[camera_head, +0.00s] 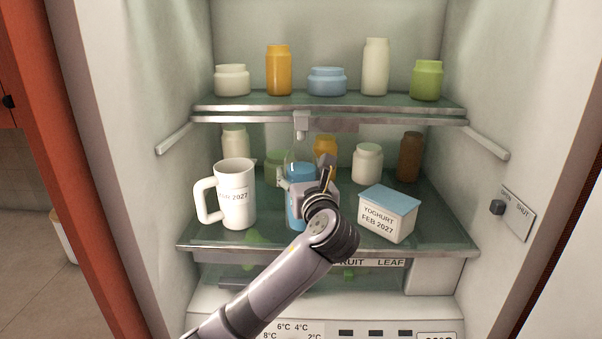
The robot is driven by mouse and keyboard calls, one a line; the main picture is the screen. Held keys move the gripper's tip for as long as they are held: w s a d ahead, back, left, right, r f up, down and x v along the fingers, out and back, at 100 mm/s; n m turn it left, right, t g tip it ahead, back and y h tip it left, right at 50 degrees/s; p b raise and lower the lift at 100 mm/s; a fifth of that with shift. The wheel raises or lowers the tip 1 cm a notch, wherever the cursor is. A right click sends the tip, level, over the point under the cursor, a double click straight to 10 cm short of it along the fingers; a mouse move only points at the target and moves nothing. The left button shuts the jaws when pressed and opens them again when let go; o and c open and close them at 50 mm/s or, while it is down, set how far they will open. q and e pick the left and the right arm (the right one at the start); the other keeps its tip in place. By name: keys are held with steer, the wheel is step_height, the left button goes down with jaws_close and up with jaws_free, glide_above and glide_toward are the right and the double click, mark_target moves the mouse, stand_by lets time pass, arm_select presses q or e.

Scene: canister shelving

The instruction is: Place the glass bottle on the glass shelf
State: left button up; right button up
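The glass bottle (299,173) is clear at the top and blue below. It is upright among the items on the middle glass shelf (270,235) of an open fridge. My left gripper (305,180) is at the bottle, with a finger on either side of its upper blue part. The gripper and wrist cover the bottle's right and lower right side. I cannot tell whether the fingers press on the glass, or whether the base touches the shelf. My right gripper is not in view.
A white mug (237,195) stands close on the left and a yoghurt tub (388,215) close on the right. Several jars stand behind. The upper shelf (330,107) holds a row of jars, with a small fitting (301,123) hanging below its front edge.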

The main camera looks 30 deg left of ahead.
arm_select(q)
steer(key=shift+o, duration=1.4)
steer(key=b+v, duration=0.3)
steer(key=v, duration=0.9)
steer(key=shift+s, duration=0.1)
